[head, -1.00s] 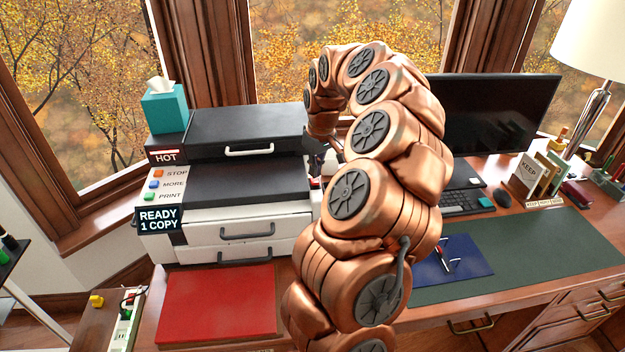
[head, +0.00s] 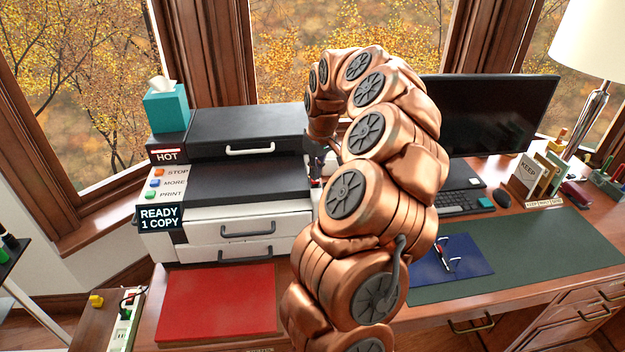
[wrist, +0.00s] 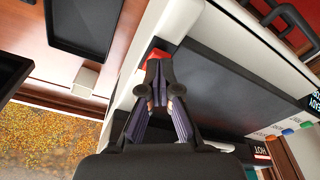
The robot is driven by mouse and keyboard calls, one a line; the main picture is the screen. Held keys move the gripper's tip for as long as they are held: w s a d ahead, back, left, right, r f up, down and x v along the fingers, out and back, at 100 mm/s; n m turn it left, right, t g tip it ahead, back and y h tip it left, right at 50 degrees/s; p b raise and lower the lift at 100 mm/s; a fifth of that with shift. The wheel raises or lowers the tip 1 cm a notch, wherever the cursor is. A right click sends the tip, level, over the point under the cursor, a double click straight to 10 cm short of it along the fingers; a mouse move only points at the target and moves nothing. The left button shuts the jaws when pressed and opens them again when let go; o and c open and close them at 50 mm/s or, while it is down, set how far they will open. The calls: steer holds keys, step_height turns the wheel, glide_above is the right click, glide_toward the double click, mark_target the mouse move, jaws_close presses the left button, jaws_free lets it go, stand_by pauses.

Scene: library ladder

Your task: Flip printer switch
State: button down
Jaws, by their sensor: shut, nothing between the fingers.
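The printer (head: 195,222) stands on the desk at left in the head view, white with a dark top. Its display (head: 160,218) reads READY 1 COPY. In the wrist view the printer (wrist: 135,85) fills the middle and right. A red part (wrist: 158,54), which looks like the switch, shows on its side at my fingertips. My gripper (wrist: 157,66) is shut with nothing held, its fingertips at or very near the red part; I cannot tell whether they touch. My arm mostly hides the gripper and that printer side in the head view.
A teal tissue box (head: 166,108) sits on the printer. A red folder (head: 218,300) lies in front of it. The monitor (head: 497,112), keyboard and blue folder (head: 452,260) are to the right of my arm. A dark tray (wrist: 85,30) is close by in the wrist view.

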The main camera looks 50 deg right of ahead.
steer(key=shift+f, duration=0.2)
steer(key=shift+s+a, duration=0.1)
steer(key=shift+a, duration=0.1)
steer(key=shift+f+b, duration=0.35)
steer(key=shift+b, duration=0.15)
steer(key=shift+d, duration=0.1)
steer(key=shift+d+r, duration=0.1)
steer(key=shift+r, duration=0.3)
steer(key=shift+w+d+r+p, duration=0.1)
steer(key=shift+r+p, duration=0.1)
steer(key=shift+r, duration=0.35)
steer(key=shift+w+r+p, duration=0.1)
steer(key=shift+r+p, duration=0.05)
steer(key=shift+r, duration=0.35)
steer(key=shift+s+a+r, duration=0.1)
steer(key=shift+a+r, duration=0.05)
steer(key=shift+r, duration=0.5)
steer(key=shift+s+a+r, duration=0.1)
steer(key=shift+a+r, duration=0.05)
steer(key=shift+r, duration=0.45)
steer(key=shift+r+p, duration=0.35)
steer(key=shift+r, duration=0.5)
